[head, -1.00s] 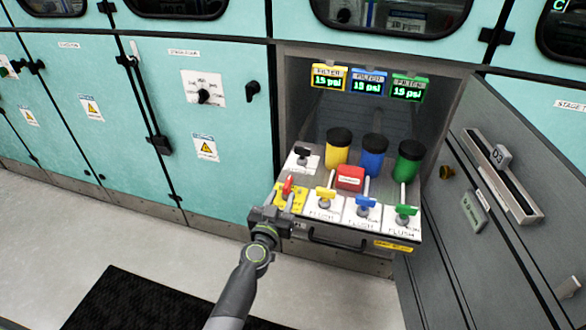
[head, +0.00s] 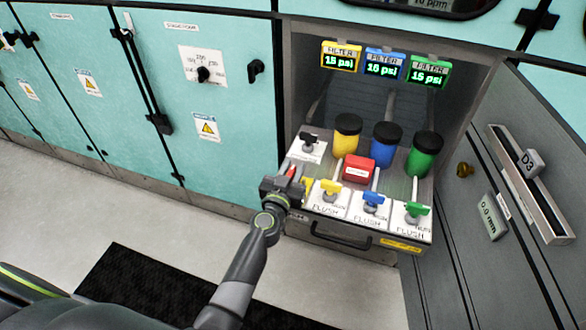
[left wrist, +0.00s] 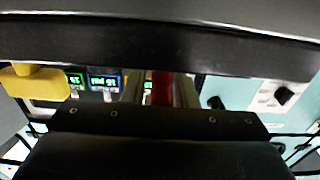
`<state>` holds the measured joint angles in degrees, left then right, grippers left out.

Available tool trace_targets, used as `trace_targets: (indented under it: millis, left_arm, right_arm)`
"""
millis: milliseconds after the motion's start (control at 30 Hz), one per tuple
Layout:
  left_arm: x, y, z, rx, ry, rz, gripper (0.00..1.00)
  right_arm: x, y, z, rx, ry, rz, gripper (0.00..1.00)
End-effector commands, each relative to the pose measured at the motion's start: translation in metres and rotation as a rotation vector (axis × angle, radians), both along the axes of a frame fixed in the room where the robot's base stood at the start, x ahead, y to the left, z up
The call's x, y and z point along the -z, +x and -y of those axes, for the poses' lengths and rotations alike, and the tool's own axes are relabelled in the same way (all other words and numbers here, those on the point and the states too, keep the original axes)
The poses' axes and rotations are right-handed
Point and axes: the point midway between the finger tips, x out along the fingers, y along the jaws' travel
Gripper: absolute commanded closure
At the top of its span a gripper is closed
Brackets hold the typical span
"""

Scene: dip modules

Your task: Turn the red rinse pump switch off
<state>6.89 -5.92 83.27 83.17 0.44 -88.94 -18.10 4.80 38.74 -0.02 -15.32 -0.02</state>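The red rinse pump switch (head: 291,170) is at the left end of the pulled-out panel, on a yellow plate (head: 307,186). Only a small part of the red handle shows in the head view. My left gripper (head: 287,180) is at the switch and hides most of it and its plate. In the left wrist view a red piece (left wrist: 180,90) shows between the dark gripper parts. I cannot tell whether the fingers are closed on it. My right gripper is in neither view.
Yellow (head: 330,187), blue (head: 374,199) and green (head: 417,209) flush switches stand to the right. A black switch (head: 309,141) is behind. A red block (head: 358,168) and three black-capped canisters stand farther back. An open grey door (head: 470,130) is at right.

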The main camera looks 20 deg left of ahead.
Motion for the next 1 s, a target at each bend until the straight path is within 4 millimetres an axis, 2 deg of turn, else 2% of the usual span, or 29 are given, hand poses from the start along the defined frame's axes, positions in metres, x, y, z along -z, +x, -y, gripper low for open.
trace_targets:
  millis: [33,200,533,733,1000]
  left_arm:
    - [0.0,0.0,0.0,0.0,0.0,0.0,0.81]
    - [0.0,0.0,0.0,0.0,0.0,0.0,1.0]
    - [-0.001,0.001,0.0,0.032,0.002,0.006,1.0]
    - [0.0,0.001,0.001,0.128,0.004,0.009,1.0]
    - [0.0,0.001,0.004,0.251,0.002,0.01,1.0]
  right_arm:
    - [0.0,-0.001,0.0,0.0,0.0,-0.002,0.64]
    - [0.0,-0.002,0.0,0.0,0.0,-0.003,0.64]
    - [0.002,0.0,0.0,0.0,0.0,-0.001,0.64]
    - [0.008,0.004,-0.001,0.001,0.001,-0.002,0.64]
    - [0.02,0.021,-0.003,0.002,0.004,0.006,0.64]
